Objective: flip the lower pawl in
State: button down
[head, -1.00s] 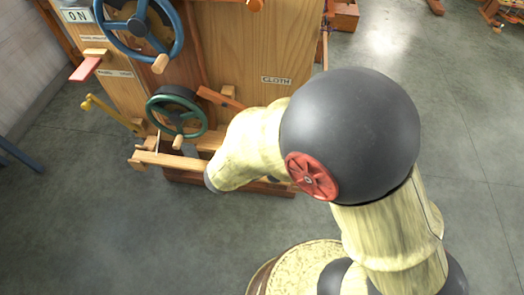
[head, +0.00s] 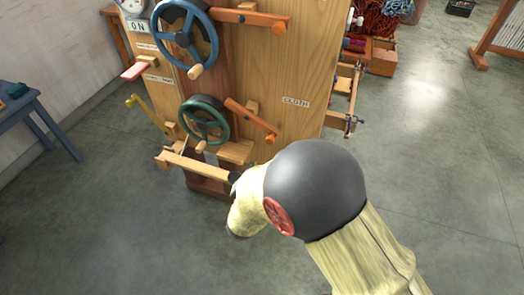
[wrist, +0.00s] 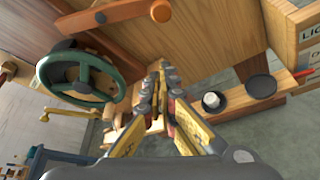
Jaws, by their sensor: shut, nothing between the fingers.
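The lower pawl (head: 250,118) is an orange-brown wooden bar on the machine's wooden front, at the upper right of the green handwheel (head: 204,122). It slants down to the right, with a round pin at its right end. In the wrist view the pawl (wrist: 112,16) runs across the top, above the green wheel (wrist: 80,80); I cannot tell whether it touches the wheel. My gripper (wrist: 157,88) is shut and empty, pointing at the panel below and right of the pawl, apart from it. In the head view my arm hides most of the gripper.
An upper pawl (head: 250,18) sits beside the blue handwheel (head: 185,38). A wooden beam (head: 195,165) juts out below the green wheel. A red-tipped lever (head: 135,70) and yellow crank (head: 150,115) are at left. A blue table (head: 35,110) stands further left. The front floor is open.

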aim_at(261, 129)
jog(key=shift+w+f, duration=0.1)
jog(key=shift+w, duration=0.05)
jog(key=a+b+x, duration=0.1)
jog(key=b+x, duration=0.3)
jog(key=x, duration=0.6)
jog(key=d+r, duration=0.3)
jog(key=shift+s+d+r, duration=0.15)
jog(key=shift+s+d, duration=0.05)
jog(key=shift+s, duration=0.15)
jog(key=shift+r, duration=0.15)
